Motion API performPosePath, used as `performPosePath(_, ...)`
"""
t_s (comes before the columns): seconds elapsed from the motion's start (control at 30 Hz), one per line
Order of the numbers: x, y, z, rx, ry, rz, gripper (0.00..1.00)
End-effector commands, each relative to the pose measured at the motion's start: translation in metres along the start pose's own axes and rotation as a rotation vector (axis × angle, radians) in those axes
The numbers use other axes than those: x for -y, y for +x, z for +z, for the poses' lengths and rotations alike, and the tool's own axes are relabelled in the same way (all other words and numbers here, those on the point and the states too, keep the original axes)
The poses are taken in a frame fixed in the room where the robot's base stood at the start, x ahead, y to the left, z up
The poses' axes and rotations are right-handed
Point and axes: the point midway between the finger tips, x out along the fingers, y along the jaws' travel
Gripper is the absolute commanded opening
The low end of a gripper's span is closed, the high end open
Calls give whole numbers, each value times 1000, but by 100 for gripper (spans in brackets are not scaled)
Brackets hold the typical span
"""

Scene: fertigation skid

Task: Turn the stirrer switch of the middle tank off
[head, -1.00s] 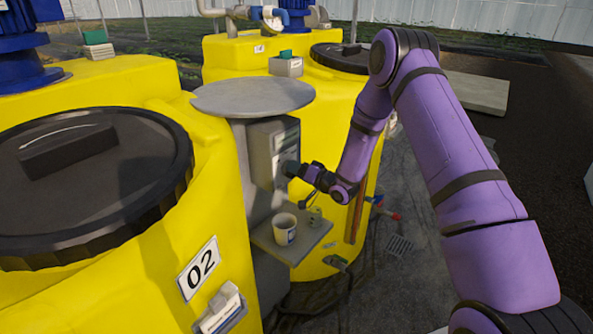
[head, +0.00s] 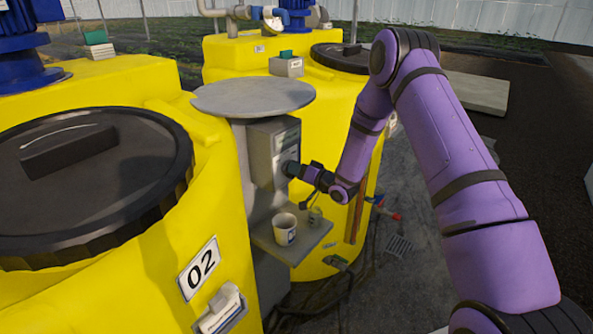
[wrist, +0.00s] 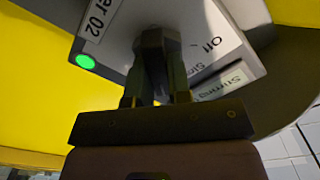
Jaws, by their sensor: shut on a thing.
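The grey stirrer switch box (head: 272,150) is fixed to a post beside the yellow tank marked 02 (head: 170,215). In the wrist view the light face of the box (wrist: 122,38) carries a label ending "er 02", the word "Off" and a small "Stirring" plate (wrist: 222,83). A green lamp (wrist: 86,62) glows on it. The dark switch knob (wrist: 160,38) stands out from this face. My gripper (wrist: 157,75) is shut on the knob, which hides part of the lettering. In the head view my gripper (head: 291,169) meets the box front; the knob is hard to make out there.
A round grey top (head: 253,96) overhangs the box. Below it, a small shelf (head: 312,240) holds a white cup (head: 285,229) and a small greenish item (head: 315,216). Another yellow tank (head: 235,60) stands behind. Open dark floor (head: 400,290) lies to the right.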

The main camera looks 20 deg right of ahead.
Motion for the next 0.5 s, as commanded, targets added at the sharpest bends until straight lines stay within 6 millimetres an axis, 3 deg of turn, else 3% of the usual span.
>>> performPosePath(0.5,2,0,1,1,-455,1,0)
